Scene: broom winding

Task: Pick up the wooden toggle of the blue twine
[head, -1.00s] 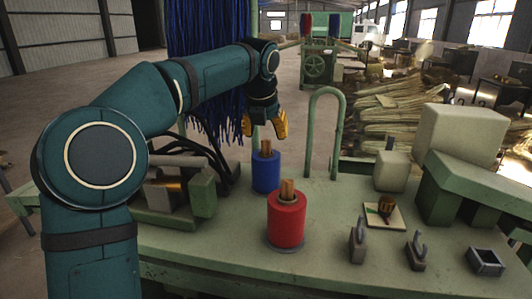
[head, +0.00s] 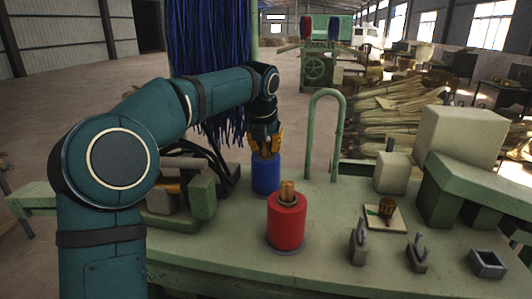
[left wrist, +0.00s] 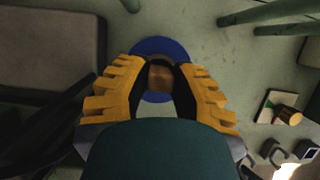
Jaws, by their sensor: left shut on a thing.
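The blue twine spool (head: 266,177) stands upright on the green bench, behind and left of the red spool. My left gripper (head: 266,148) is directly above it, pointing down, with its yellow fingers around the wooden toggle at the spool's top. In the left wrist view the toggle (left wrist: 160,77) shows between the two yellow fingers, with the blue twine (left wrist: 158,47) around and below it. The left gripper is shut on the toggle. The fingers hide most of the toggle in the head view. My right gripper is not in view.
A red spool (head: 287,222) with its own wooden toggle stands in front. A green hooped rail (head: 312,130) rises right of the blue spool. Dark cables and a box (head: 203,194) lie to the left. Small metal fittings (head: 358,241) stand at the right front.

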